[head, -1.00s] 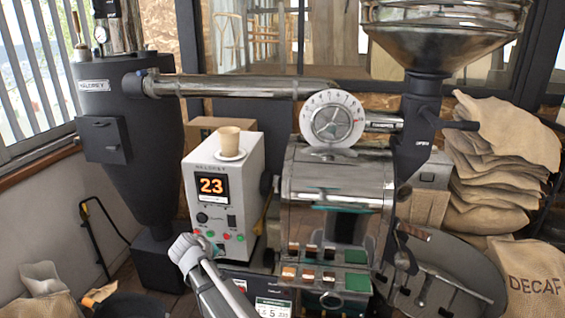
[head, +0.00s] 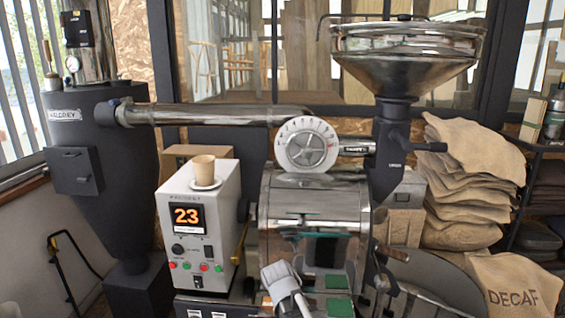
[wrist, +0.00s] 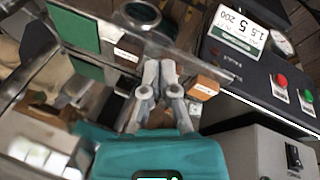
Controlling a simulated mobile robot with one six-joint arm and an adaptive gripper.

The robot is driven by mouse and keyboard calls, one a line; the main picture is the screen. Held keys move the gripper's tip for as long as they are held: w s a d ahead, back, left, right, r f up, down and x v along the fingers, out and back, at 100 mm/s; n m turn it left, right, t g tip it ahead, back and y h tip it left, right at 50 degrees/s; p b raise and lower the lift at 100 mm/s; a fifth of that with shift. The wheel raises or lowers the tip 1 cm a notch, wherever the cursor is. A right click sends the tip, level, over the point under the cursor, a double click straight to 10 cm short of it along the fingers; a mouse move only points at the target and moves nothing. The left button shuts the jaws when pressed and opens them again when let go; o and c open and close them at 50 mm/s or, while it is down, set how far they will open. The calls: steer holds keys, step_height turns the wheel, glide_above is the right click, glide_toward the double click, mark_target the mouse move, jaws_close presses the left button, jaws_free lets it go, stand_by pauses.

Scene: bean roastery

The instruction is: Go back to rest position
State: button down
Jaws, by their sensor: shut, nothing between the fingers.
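My gripper (wrist: 160,68) shows in the wrist view, with grey fingers reaching out from a teal body. The fingers are closed together and hold nothing. They are in front of the roaster's lower front, close to small labelled wooden blocks; I cannot tell whether they touch anything. In the head view, part of my pale grey arm rises from the bottom edge in front of the roaster drum (head: 312,222). The fingertips cannot be made out there.
A control box (head: 188,246) reading 23 stands left of the drum, a cup (head: 203,168) on a saucer on top. A dark cyclone (head: 100,170) stands at left. A hopper (head: 405,55) is above. Stacked sacks (head: 465,190) and a DECAF sack (head: 515,288) are at right.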

steer(key=s+d+f+m+g+y, duration=0.1)
steer(key=s+d+m+g+y, duration=0.1)
steer(key=s+d, duration=0.8)
steer(key=d+m, duration=0.1)
steer(key=d, duration=0.3)
steer(key=shift+s+g+y, duration=0.25)
steer(key=shift+g+y, duration=0.15)
